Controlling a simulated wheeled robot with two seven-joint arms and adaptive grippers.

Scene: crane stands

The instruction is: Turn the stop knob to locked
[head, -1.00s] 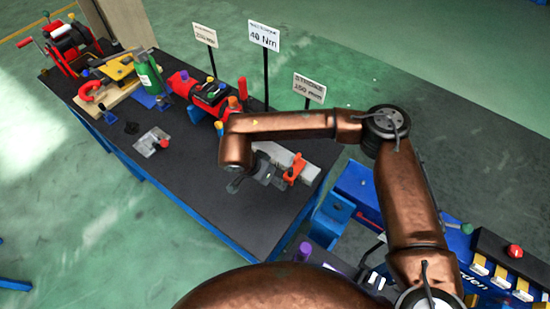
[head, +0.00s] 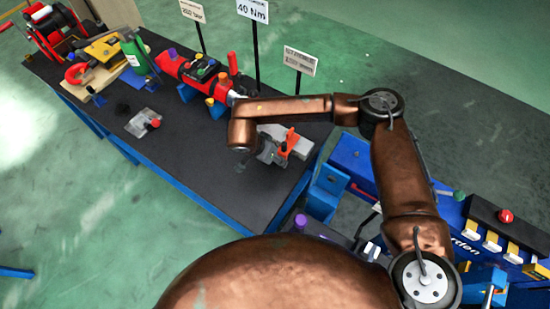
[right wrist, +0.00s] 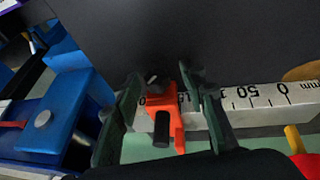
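The orange stop (head: 290,144) sits on a pale ruled bar (head: 300,149) at the near right end of the bench. In the right wrist view, the stop (right wrist: 177,118) straddles the bar (right wrist: 245,102), and its dark knob (right wrist: 161,130) points toward the bottom of the picture. My right gripper (right wrist: 165,82) is open, one finger on each side of the stop, with gaps visible on both sides. In the head view my right gripper (head: 267,152) is just left of the stop, partly hidden under my arm. My left gripper is not in view.
A sign (head: 300,61) stands behind the bar. A red device (head: 195,75) with colored knobs is farther along the bench (head: 200,165). A blue block (right wrist: 55,120) lies left of the gripper. A blue unit with a red button (head: 505,215) stands at the right.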

